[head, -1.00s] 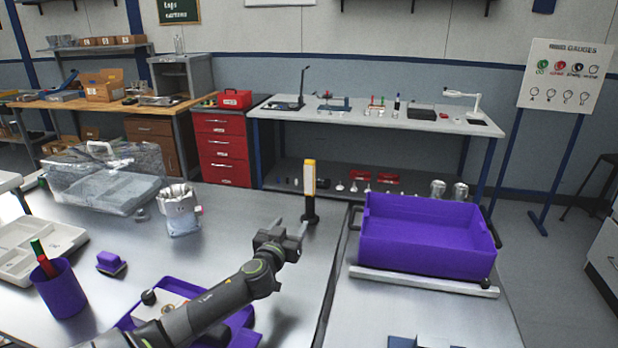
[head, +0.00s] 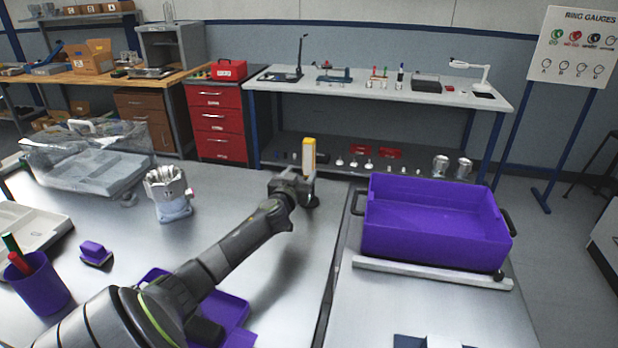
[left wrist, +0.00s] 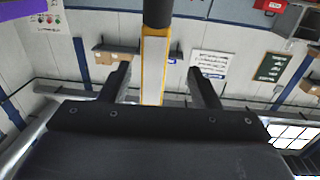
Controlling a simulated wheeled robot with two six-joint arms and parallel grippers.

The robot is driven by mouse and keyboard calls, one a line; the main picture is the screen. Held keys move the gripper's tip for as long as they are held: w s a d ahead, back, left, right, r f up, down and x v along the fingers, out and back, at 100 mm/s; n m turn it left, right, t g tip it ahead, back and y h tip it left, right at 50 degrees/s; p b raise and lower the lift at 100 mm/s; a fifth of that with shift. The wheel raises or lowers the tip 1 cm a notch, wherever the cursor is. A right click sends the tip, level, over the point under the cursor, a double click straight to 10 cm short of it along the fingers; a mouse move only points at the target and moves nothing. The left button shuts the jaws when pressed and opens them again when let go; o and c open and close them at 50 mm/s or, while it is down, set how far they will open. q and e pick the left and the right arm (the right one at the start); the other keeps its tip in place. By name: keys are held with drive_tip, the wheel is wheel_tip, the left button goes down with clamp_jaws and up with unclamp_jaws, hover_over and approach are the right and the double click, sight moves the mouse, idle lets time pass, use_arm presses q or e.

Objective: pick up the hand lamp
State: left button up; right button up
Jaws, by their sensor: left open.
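The hand lamp (head: 309,155) stands upright near the far right corner of the left metal table, with a yellow-edged white light bar and a dark base. My left gripper (head: 304,188) is at the lamp's lower part and hides some of it in the head view. In the left wrist view the lamp (left wrist: 153,65) stands between the two open fingers of my left gripper (left wrist: 158,80), with a gap on each side. The wrist picture is upside down, so the dark base is at the top. My right gripper is not in view.
A purple bin (head: 435,240) stands on the table to the right. A metal cup-like housing (head: 170,195) and a clear box (head: 90,165) are at left. Bare table lies around the lamp.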

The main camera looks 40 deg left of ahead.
sight(308, 169)
use_arm(q)
drive_tip(key=shift+x, duration=1.1)
drive_tip(key=shift+w+a, duration=0.2)
drive_tip(key=shift+w, duration=0.3)
drive_tip(key=w, duration=0.1)
drive_tip(key=w+b, duration=0.1)
drive_tip(key=w+f, duration=0.1)
drive_tip(key=shift+w+a, duration=0.2)
drive_tip(key=shift+a, duration=0.2)
drive_tip(key=shift+w+a+r+b, duration=0.1)
drive_tip(key=shift+w+a+b, duration=0.3)
drive_tip(key=shift+w, duration=0.25)
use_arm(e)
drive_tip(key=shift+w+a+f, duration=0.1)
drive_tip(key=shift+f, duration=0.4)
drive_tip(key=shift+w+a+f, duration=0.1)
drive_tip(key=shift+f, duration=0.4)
use_arm(q)
drive_tip(key=c, duration=1.2)
